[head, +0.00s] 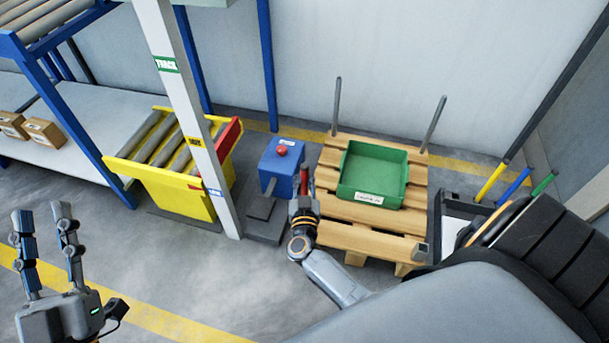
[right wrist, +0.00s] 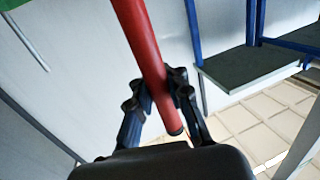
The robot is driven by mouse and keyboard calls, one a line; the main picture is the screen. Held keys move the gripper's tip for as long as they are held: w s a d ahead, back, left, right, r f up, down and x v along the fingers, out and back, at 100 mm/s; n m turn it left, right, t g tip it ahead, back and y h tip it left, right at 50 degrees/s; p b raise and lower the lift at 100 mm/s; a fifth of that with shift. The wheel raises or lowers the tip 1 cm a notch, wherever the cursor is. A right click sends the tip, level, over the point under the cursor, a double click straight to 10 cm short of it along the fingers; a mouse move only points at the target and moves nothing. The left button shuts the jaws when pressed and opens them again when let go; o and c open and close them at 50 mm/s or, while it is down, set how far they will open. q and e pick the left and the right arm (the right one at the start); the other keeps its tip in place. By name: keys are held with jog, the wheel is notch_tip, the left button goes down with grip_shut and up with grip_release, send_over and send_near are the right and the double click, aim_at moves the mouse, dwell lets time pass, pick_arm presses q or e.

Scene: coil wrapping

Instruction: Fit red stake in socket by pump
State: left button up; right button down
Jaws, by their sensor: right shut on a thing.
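The red stake (head: 304,181) is held by my right gripper (head: 303,203). In the right wrist view the stake (right wrist: 141,45) runs between the shut fingers (right wrist: 160,95), tilted, with its dark end just past them. In the head view it is beside a blue unit with a red knob (head: 269,162), which may be the pump, at the left side of a wooden pallet (head: 350,240). The pallet's near left corner is partly hidden by my right arm, and I cannot make out a socket there. My left gripper (head: 42,212) is open and empty at far left.
Two grey stakes (head: 338,105) stand at the pallet's far side, and a green bin (head: 372,176) sits on it. A dark block (head: 420,251) is at its near right corner. Yellow, blue and green stakes (head: 491,182) stand in a rack at right. A white post (head: 190,110) rises left.

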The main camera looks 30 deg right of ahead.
pick_arm(q)
jog(key=shift+s+a+r+t+h+b, duration=0.1)
jog(key=shift+s+r+t+h+b, duration=0.15)
jog(key=shift+s+r+t, duration=0.45)
jog(key=shift+s+r+t+h+b, duration=0.15)
jog(key=shift+s+r+t+h, duration=0.2)
jog(key=shift+r, duration=0.5)
pick_arm(e)
jog(key=shift+f, duration=0.55)
